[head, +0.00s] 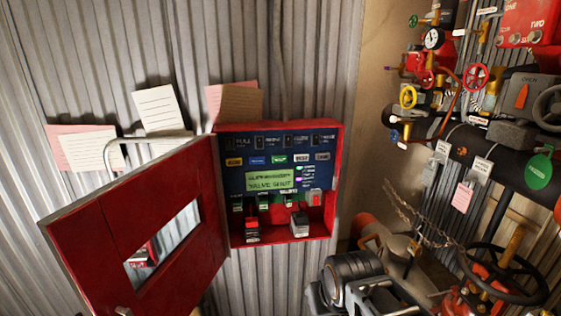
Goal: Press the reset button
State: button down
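A red alarm cabinet (336,180) hangs on the corrugated wall with its red door (180,190) swung open to the left. Inside is a dark blue control panel (235,178) with a lit green display (270,180) that seems to read "supervisory valve shut". My gripper is not in view.
Small blocks, perhaps batteries (299,224), sit in the cabinet's bottom. Paper notes (158,110) hang above the door. Pipes, valves and a black handwheel (505,275) crowd the right. A dark ribbed cylinder (352,266) stands below right of the cabinet. The open door projects into the room.

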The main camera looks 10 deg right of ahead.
aim_at(276, 159)
jog(key=u, duration=2.95)
jog(key=k, duration=0.45)
jog(key=z, duration=1.55)
